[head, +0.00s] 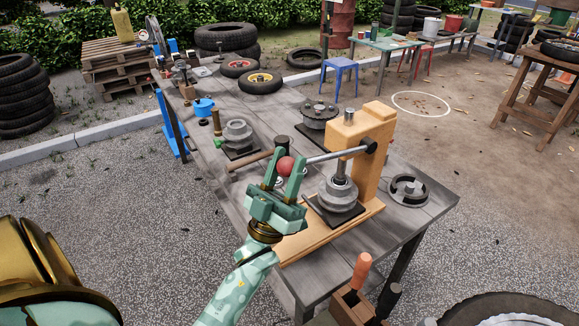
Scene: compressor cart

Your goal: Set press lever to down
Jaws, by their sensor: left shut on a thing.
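The press (371,150) is a tan column on a wooden base on the workbench. Its grey press lever (325,157) runs left from a dark pivot near the column top and ends in a red ball (285,165). The lever is close to level, with the ball end slightly lower. My left gripper (284,172), green, is shut on the red ball, one finger at each side. A grey stepped metal part (338,193) stands under the press ram on a dark plate. My right gripper is not in view.
The grey workbench (420,205) also holds a grey pulley part (238,132), a wooden-handled hammer (252,160), a round part (319,114) and a ring-shaped wheel (408,189). A wooden box with handled tools (352,305) stands at the near edge.

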